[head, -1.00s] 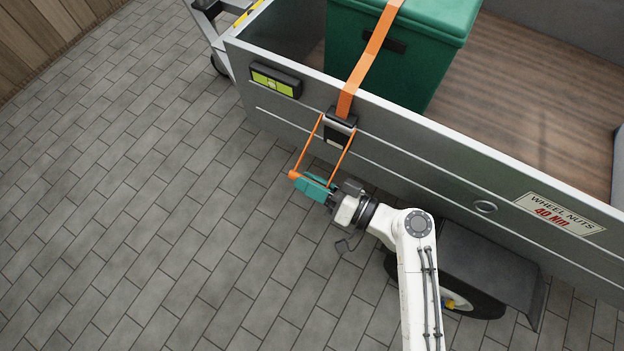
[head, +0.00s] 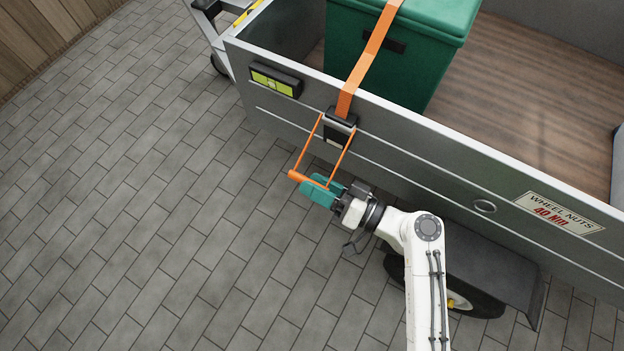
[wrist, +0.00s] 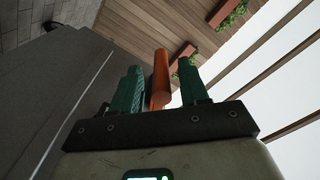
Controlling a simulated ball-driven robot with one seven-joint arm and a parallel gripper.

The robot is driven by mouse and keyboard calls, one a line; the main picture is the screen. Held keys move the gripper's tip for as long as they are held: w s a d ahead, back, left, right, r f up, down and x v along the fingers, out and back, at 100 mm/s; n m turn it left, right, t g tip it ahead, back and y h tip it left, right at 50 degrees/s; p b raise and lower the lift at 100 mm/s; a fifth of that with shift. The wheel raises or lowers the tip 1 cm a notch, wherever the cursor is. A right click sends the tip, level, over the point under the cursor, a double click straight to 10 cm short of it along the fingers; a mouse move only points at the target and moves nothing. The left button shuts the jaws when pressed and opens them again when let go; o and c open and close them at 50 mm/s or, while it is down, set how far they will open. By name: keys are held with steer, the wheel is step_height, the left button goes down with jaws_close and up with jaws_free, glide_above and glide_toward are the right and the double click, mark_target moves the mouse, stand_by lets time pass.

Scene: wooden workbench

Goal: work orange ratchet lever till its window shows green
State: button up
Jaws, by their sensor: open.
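The orange ratchet lever (head: 308,180) is a frame with two thin arms and a crossbar handle. It hangs out from the dark ratchet body (head: 341,121) on the trailer's side wall. A small pale window (head: 335,141) shows on the ratchet; I cannot make out green in it. My gripper (head: 320,191) has teal fingers at the right part of the crossbar.
An orange strap (head: 368,62) runs from the ratchet over a green box (head: 440,60) in the trailer. A wheel (head: 480,300) lies right of my arm. Paving at left is clear.

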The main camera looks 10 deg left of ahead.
steer(key=v, duration=0.9)
steer(key=shift+c, duration=0.2)
stand_by(0.5)
